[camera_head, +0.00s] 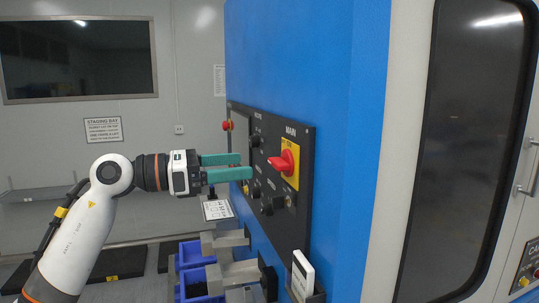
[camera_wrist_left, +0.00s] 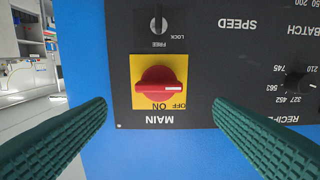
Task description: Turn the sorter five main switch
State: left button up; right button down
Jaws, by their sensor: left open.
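The main switch (camera_head: 285,163) is a red rotary handle on a yellow plate marked MAIN, on the black control panel (camera_head: 304,208) of the blue machine. In the left wrist view the picture is upside down; the red handle (camera_wrist_left: 161,85) lies level across the yellow plate (camera_wrist_left: 138,66), with ON and OFF printed on its MAIN side. I cannot tell which mark it points to. My left gripper (camera_head: 245,166) is open and empty, its green fingers pointing at the panel, left of the switch. In the wrist view the handle lies between the two fingers, not gripped. My right gripper is not in view.
Other dark knobs (camera_head: 255,141) and a red button (camera_head: 227,125) sit on the panel near the fingers. A dial (camera_wrist_left: 300,83) shows under RECIPE. Blue bins (camera_head: 196,254) and grey chutes (camera_head: 238,272) stand below. A white card (camera_head: 302,273) sits in a holder.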

aim_at(272, 162)
pick_arm(q)
jog(key=p+x, duration=0.2)
jog(key=x, duration=0.4)
jog(key=shift+d+r, duration=0.15)
jog(key=shift+r, duration=0.05)
jog(key=shift+w+d+f, duration=0.15)
jog(key=shift+d+f, duration=0.05)
jog(key=shift+d, duration=0.35)
